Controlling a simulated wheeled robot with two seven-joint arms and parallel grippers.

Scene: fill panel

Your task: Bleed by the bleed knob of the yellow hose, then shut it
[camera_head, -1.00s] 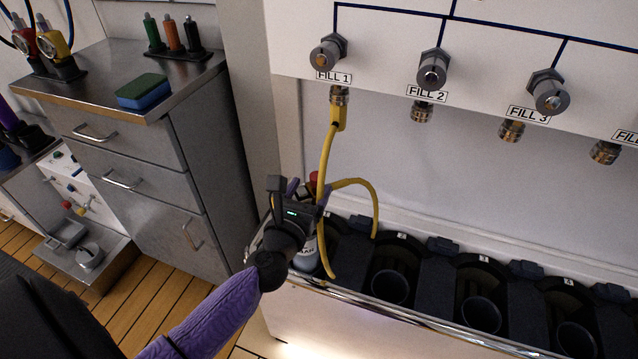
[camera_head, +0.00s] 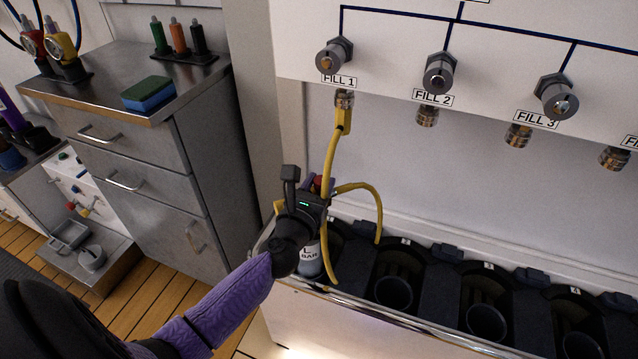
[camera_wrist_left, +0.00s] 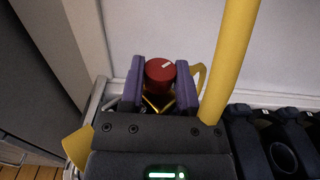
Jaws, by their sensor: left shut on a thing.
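The yellow hose (camera_head: 329,165) hangs from the fitting under FILL 1 and loops down to the cylinder (camera_head: 310,262) in the leftmost bay. It also crosses the right of the left wrist view (camera_wrist_left: 231,60). The red bleed knob (camera_wrist_left: 160,71) with a white mark sits between the purple fingers of my left gripper (camera_wrist_left: 160,88), above brass-coloured metal. My left gripper is shut on the knob. In the head view the gripper (camera_head: 318,190) hides most of the knob and the cylinder's top. My right gripper is not in view.
FILL 2 (camera_head: 440,75) and FILL 3 (camera_head: 556,98) valves are on the white panel, with bare fittings below. Empty black bays (camera_head: 395,290) run to the right. A steel cabinet (camera_head: 150,170) with a sponge (camera_head: 148,93) stands left.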

